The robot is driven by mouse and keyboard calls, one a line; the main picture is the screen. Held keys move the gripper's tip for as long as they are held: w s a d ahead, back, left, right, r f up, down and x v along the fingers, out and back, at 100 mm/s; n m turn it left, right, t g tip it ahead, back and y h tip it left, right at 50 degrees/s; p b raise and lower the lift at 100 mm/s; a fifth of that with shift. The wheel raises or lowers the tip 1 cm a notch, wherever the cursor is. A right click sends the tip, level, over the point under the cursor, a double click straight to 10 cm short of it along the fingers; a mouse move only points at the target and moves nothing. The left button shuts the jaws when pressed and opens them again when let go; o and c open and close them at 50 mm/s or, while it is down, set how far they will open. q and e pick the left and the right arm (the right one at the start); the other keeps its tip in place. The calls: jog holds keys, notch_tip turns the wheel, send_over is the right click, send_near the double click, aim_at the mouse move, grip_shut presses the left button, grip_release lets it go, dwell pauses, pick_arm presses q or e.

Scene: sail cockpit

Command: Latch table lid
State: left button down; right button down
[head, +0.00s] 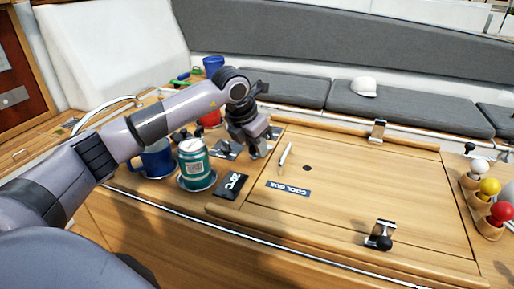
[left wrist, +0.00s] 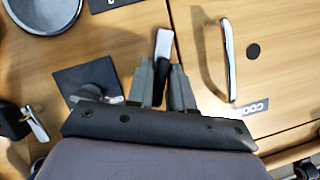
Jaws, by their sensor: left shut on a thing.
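My left gripper (head: 258,150) is low at the lid's left edge. In the left wrist view its fingers (left wrist: 164,88) are shut on a small black piece with a silver end, which looks like a latch (left wrist: 163,45). The silver end lies beside the seam between table and lid; its contact is unclear. Similar silver-and-black latches stand at the lid's front edge (head: 380,236) and back edge (head: 379,130). My right gripper is out of view.
A blue mug (head: 157,160) and a green can (head: 195,160) stand left of my gripper, near a black label plate (head: 232,185). Red, yellow and white knobs (head: 488,188) stand at the right. A white cap (head: 364,86) lies on the bench cushion.

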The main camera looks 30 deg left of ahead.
pick_arm(q)
jog(key=m+h, duration=0.1)
jog(key=m, duration=0.2)
jog(key=m+g+h, duration=0.1)
jog(key=m, duration=0.2)
jog(key=shift+m, duration=0.3)
jog(key=m+g+h, duration=0.1)
jog(key=m, duration=0.2)
jog(key=shift+r, duration=0.1)
jog(key=shift+m+g+h, duration=0.3)
jog(key=shift+m+g, duration=0.4)
jog(key=shift+m, duration=1.3)
jog(key=c, duration=1.1)
grip_release()
